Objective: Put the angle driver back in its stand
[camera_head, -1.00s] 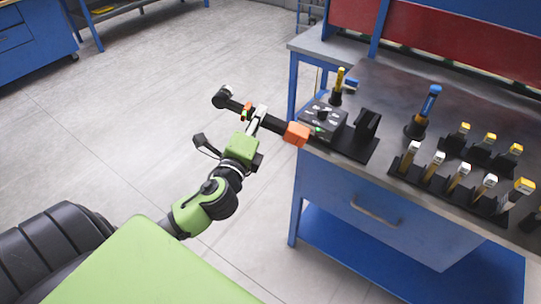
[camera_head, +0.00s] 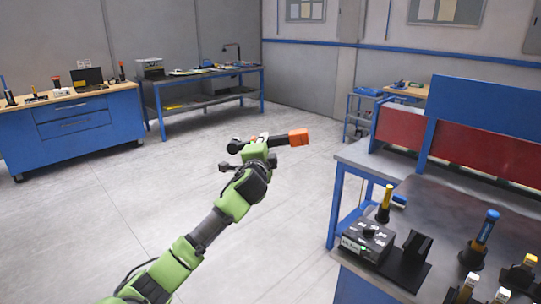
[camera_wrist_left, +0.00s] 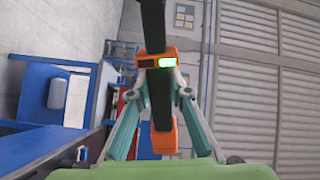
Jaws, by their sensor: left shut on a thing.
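The angle driver (camera_head: 281,140) is a long black tool with an orange end block, held roughly level over open floor in the head view. My left gripper (camera_head: 258,147) is shut on its shaft. In the left wrist view the driver (camera_wrist_left: 154,25) runs up between the fingers of the gripper (camera_wrist_left: 160,78), with an orange collar and a lit green display. The stand (camera_head: 411,258) looks to be the black cradle on the near workbench, beside a grey control box. It is empty and well to the right of the driver. My right gripper is out of view.
The control box (camera_head: 366,239), a yellow-handled tool (camera_head: 385,204), a blue-handled tool (camera_head: 486,232) and several yellow-topped tools crowd the near workbench (camera_head: 440,207). A blue cabinet (camera_head: 75,125) and table stand far left. The floor between is clear.

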